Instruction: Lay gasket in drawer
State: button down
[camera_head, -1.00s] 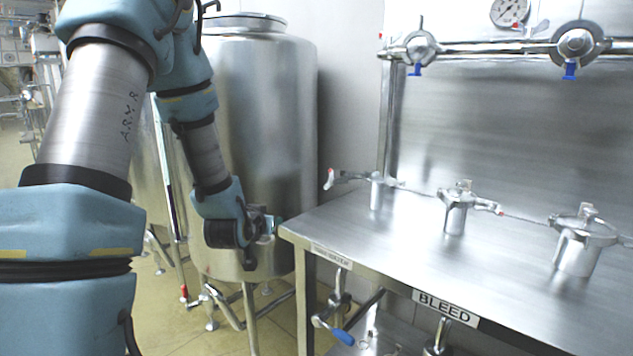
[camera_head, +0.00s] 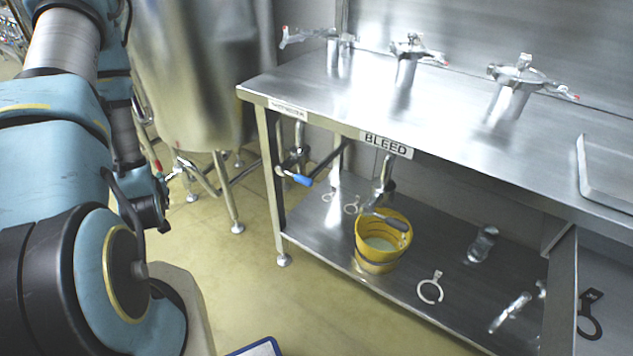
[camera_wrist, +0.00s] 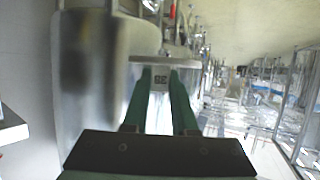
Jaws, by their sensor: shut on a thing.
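In the head view my gripper (camera_head: 168,182) is small, at the left, beside the steel tank's legs and away from the bench. A dark ring with a tab (camera_head: 590,316) lies at the far right, below the bench top, on a grey surface.
The steel bench (camera_head: 440,130) has several clamped fittings on top and a "BLEED" label. Its lower shelf (camera_head: 330,242) holds a yellow bucket (camera_head: 383,243), a pale tabbed ring (camera_head: 430,289) and loose metal fittings. A steel tank (camera_head: 205,75) stands left. Floor in front is open.

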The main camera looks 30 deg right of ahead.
aim_at(587, 334)
jog(key=k+z, duration=0.2)
jog(key=z, duration=0.2)
jog(key=k+l+z, duration=0.1)
jog(key=k+z, duration=0.15)
jog(key=z, duration=0.15)
jog(key=j+z, duration=0.25)
jog(key=j, duration=0.25)
jog(key=k+j+z, duration=0.1)
jog(key=j+z, duration=0.2)
jog(key=j, duration=0.2)
